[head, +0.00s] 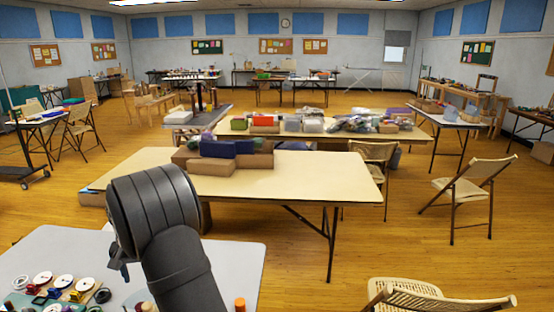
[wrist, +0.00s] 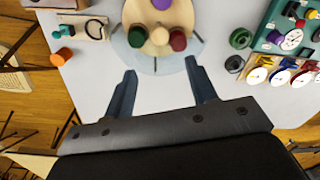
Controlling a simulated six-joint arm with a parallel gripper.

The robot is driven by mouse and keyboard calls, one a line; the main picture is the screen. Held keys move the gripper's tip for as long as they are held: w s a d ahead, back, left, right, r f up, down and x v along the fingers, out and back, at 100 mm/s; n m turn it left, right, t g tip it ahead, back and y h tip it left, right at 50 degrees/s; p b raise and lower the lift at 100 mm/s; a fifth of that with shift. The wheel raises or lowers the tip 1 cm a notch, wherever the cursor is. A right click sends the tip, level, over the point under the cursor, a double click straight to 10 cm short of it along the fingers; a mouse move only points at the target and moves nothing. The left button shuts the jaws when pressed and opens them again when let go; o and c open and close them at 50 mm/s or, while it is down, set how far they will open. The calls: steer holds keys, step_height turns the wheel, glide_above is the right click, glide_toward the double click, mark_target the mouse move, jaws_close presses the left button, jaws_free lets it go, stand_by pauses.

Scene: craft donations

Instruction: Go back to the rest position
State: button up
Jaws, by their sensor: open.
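My gripper (wrist: 162,92) is open and empty in the wrist view, its two dark fingers spread over the light grey table (wrist: 95,85). A purple piece (wrist: 161,4) shows at the top edge. In the head view, my dark arm rises over the front table (head: 235,262) and hides part of it; my fingers are mostly hidden there.
An orange spool (wrist: 64,56) stands near the table's left edge beside a wooden holder (wrist: 82,26). At right lie a dark green ring (wrist: 241,38), a teal case (wrist: 285,38) and several white-faced spools. A cream table (head: 310,178) with boxes stands beyond; a chair (head: 430,295) is at front right.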

steer(key=f, duration=1.2)
steer(key=shift+s+a+f, duration=0.1)
steer(key=shift+a+f, duration=0.05)
steer(key=shift+a, duration=0.05)
step_height(320, 180, up, 18)
step_height(320, 180, down, 18)
steer(key=shift+r, duration=0.2)
steer(key=shift+f, duration=0.25)
steer(key=m, duration=0.9)
steer(key=shift+o, duration=0.5)
stand_by(1.0)
